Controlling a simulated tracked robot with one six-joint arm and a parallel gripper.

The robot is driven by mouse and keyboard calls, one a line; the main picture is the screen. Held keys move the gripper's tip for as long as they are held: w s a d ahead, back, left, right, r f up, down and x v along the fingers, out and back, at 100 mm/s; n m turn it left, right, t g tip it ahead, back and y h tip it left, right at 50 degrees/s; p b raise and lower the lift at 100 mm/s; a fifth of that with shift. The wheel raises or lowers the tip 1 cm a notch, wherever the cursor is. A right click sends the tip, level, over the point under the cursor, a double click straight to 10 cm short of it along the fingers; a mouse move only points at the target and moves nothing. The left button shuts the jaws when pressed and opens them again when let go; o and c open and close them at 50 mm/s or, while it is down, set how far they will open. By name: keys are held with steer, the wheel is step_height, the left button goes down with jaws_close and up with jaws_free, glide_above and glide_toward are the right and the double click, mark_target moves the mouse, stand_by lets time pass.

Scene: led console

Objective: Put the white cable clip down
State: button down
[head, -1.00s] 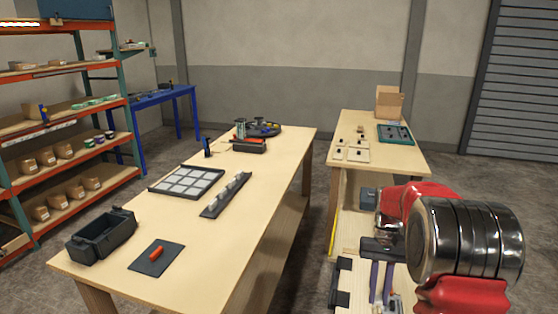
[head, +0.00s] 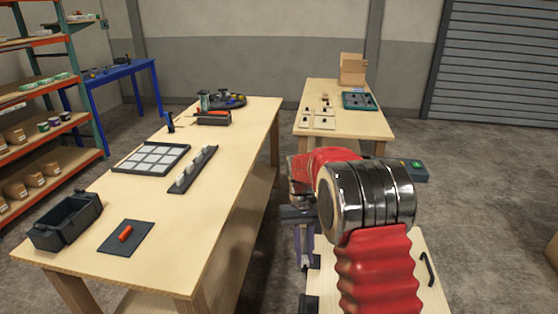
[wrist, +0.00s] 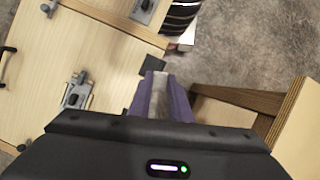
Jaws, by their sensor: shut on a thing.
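My gripper (wrist: 159,78) points away from the camera in the wrist view, with its two purple fingers closed on a pale whitish piece, the white cable clip (wrist: 158,98). The fingers hide most of it. In the head view my gripper (head: 304,250) is low, right of the long table and partly behind my arm. The clip cannot be made out there. In the wrist view the fingers are over or near the edge of a wooden panel (wrist: 105,60); I cannot tell how high.
The long table (head: 215,215) holds a dark bin (head: 62,225), a dark mat (head: 108,245) with a red piece, a gridded tray (head: 152,157) and a dark rail (head: 205,165) with white pieces. Metal latches (wrist: 78,92) stick up from the panel. A second table (head: 375,125) stands behind.

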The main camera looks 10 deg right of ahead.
steer(key=w+x, duration=0.1)
steer(key=x, duration=1.2)
steer(key=shift+w+f, duration=0.2)
steer(key=shift+f, duration=0.2)
steer(key=shift+s+d, duration=0.1)
